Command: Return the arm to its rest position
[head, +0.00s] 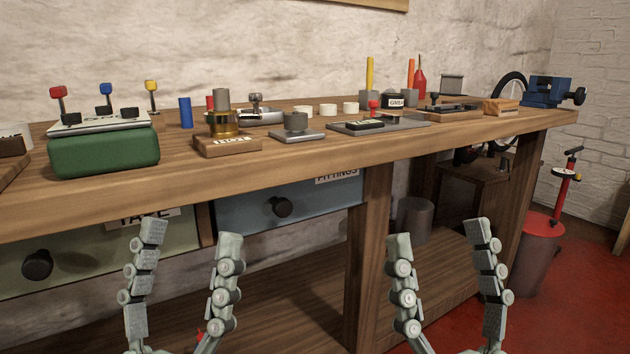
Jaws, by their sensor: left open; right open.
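My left gripper (190,238) is in the lower left of the head view, fingers pointing up and spread apart. It is open and empty, in front of the drawers. My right gripper (442,236) is in the lower middle right, also pointing up, open and empty, in front of the space under the bench. Both appear below the worktop of the wooden workbench (340,163). The arms behind the fingers are mostly out of the picture.
The bench holds a green box with levers (105,150), a brass part on a wooden block (222,128), a dark tray (400,123) and a blue vise (545,90). Drawers with a black knob (282,207) are below.

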